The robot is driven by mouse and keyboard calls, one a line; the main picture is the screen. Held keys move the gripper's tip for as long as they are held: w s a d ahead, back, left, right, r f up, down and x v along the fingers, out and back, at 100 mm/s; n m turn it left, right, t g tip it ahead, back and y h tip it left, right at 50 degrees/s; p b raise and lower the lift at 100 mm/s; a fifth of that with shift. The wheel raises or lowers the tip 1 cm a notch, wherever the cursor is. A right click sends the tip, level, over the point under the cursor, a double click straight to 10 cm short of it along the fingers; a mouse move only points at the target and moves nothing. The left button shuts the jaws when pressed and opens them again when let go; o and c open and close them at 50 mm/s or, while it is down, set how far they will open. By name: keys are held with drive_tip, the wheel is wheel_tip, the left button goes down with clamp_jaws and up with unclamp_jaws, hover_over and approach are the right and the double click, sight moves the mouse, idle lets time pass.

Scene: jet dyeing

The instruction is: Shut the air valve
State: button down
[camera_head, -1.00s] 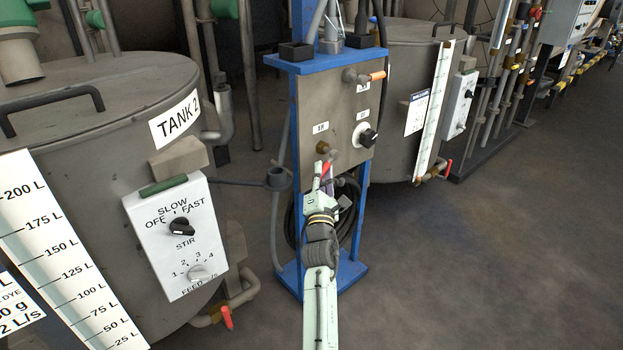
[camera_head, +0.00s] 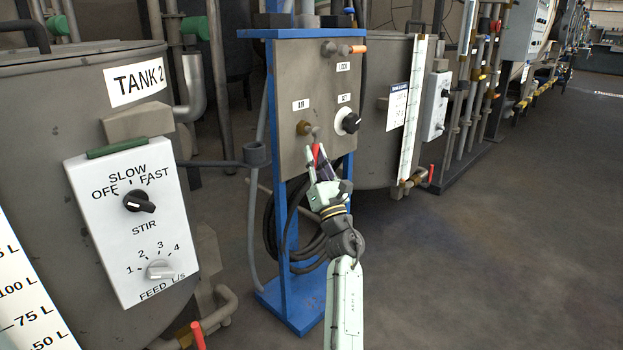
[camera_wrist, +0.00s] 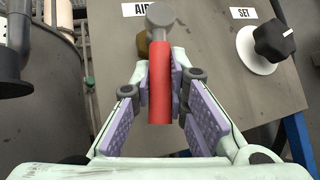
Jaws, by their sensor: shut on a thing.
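The air valve is on the grey panel under the "AIR" label, with a brass body (camera_head: 303,128) and a red lever handle (camera_head: 316,152) hanging down from a grey hub. In the wrist view the red handle (camera_wrist: 160,90) runs from the grey hub (camera_wrist: 160,16) toward me, and the brass body (camera_wrist: 143,45) is partly hidden behind it. My gripper (camera_head: 318,166) is at the panel's lower edge. In the wrist view my gripper (camera_wrist: 161,95) has its purple-padded fingers on both sides of the handle, shut on it.
A black SET knob (camera_head: 350,122) is right of the valve, also in the wrist view (camera_wrist: 273,40). The blue stand (camera_head: 294,298) carries the panel. Tank 2's control box (camera_head: 130,215) is left. Floor at right is clear.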

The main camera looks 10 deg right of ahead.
drive_tip(key=shift+w+d+f+n+y+b, duration=0.1)
drive_tip(key=shift+f+n+y+b, duration=0.05)
drive_tip(key=shift+n+y+b, duration=0.9)
drive_tip(key=shift+n+b, duration=0.25)
drive_tip(key=shift+b, duration=0.1)
drive_tip(key=c, duration=1.6)
unclamp_jaws()
drive_tip(key=shift+d, duration=0.1)
drive_tip(key=shift+o, duration=0.2)
wheel_tip(320, 180, up, 10)
drive_tip(key=shift+r, duration=0.2)
drive_tip(key=shift+c, duration=0.4)
